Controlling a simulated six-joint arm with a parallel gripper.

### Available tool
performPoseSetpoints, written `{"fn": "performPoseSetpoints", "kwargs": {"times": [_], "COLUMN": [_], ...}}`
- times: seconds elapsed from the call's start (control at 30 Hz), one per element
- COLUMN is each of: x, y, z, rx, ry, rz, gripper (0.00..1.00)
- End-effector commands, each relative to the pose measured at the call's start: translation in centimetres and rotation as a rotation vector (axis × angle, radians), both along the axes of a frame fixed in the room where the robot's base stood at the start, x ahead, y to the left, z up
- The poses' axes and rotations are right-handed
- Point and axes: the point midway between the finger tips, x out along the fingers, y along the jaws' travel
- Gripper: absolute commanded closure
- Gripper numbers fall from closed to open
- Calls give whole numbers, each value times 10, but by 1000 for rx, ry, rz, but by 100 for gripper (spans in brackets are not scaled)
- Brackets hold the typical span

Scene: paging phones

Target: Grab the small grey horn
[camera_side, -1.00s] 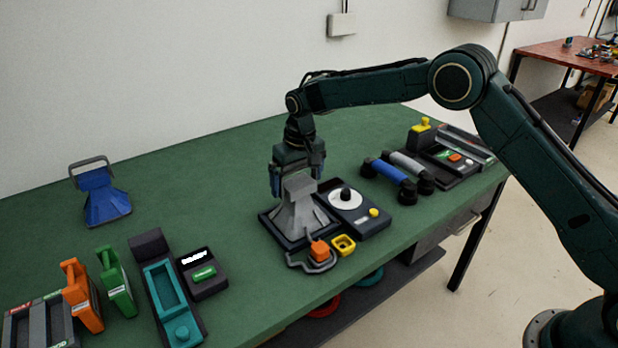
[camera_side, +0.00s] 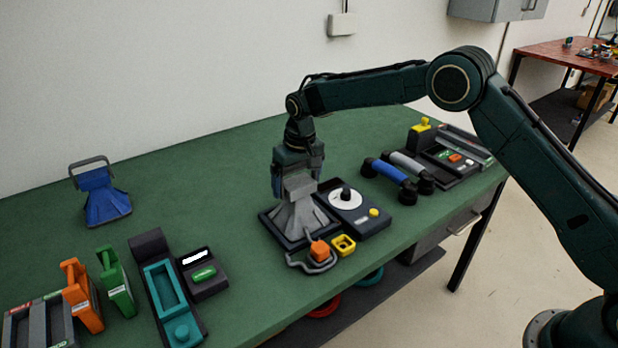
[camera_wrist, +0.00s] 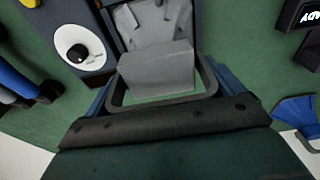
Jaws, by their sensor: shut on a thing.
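The small grey horn (camera_side: 296,216) stands flared end down in a dark square tray (camera_side: 268,224), near the middle of the green table. My gripper (camera_side: 297,182) points down over it and is shut on its upper part. In the wrist view the grey horn (camera_wrist: 155,62) fills the space between the fingers, with its dark handle loop around the near end. The lower tips of my fingers are partly hidden by the horn.
A dark unit with a white dial (camera_side: 345,199) sits close at the right. An orange block (camera_side: 319,250) and a yellow square cup (camera_side: 343,244) are in front. A blue horn (camera_side: 104,200) stands far left. Blue and grey handsets (camera_side: 395,174) lie right. Table between the horns is clear.

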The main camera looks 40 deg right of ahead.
Motion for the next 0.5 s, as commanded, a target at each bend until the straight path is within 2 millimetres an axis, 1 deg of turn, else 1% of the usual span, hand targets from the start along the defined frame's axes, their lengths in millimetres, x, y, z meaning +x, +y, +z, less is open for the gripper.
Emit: {"fn": "performPoseSetpoints", "kwargs": {"times": [0.27,0.37,0.5], "x": [1,1,1], "y": [0,0,0], "z": [6,13,28], "rx": [1,1,1], "ry": [-4,-5,-5], "rz": [0,0,0], "gripper": [60,60,60]}}
